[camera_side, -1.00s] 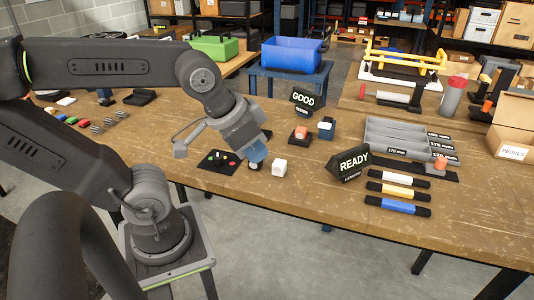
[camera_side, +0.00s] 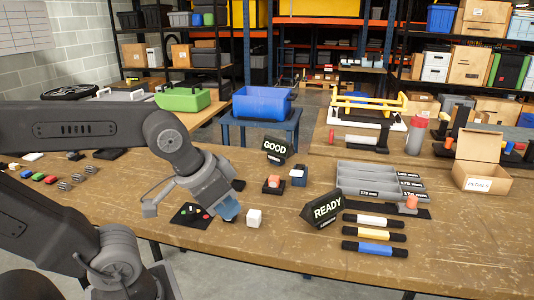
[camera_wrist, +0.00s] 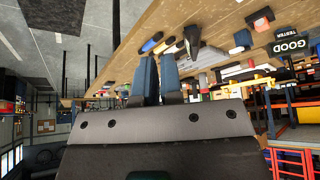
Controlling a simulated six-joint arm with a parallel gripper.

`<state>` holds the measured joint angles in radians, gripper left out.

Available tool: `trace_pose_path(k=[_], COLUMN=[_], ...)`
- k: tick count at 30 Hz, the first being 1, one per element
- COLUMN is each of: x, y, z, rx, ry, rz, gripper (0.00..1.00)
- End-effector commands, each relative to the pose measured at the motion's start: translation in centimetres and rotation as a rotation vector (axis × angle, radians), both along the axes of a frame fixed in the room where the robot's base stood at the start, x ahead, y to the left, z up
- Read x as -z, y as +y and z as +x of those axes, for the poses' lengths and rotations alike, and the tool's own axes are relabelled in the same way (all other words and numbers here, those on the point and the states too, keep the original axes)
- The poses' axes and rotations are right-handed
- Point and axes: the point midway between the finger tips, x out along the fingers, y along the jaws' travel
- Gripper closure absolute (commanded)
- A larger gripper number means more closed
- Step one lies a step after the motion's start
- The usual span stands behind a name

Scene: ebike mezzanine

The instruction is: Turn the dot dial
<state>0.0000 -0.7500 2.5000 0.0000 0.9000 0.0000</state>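My gripper (camera_side: 230,212) points down with blue fingertips just left of a white cube (camera_side: 254,217), low over the workbench. In the wrist view the two blue fingers (camera_wrist: 159,62) stand close together with a narrow gap; I cannot tell whether anything is between them. A black panel (camera_side: 183,220) with small red, green and white parts lies left of the fingertips, partly hidden by my gripper. A small dark shape shows right at the fingertips, but I cannot make out a dot on it or tell whether they touch it.
A block with an orange-red top (camera_side: 273,181) and grey trays (camera_side: 375,181) sit farther right. Yellow (camera_side: 373,220) and blue (camera_side: 376,248) bars lie at the front right.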

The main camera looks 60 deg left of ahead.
Motion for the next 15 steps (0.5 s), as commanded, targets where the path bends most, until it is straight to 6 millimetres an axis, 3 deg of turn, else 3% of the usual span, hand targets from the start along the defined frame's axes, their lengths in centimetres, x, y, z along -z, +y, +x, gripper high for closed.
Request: trace_pose_path(k=[5, 8, 11, 15], x=[0.0, 0.2, 0.7, 1.9], y=[0.4, 1.9, 5.1, 11.4], z=[0.3, 1.2, 2.7, 4.2], rx=[-0.005, -0.016, -0.028, -0.030], ry=[0.008, 0.044, 0.116, 0.242], rz=[0.007, 0.037, 0.079, 0.118], gripper=[0.76, 0.67, 0.57, 0.44])
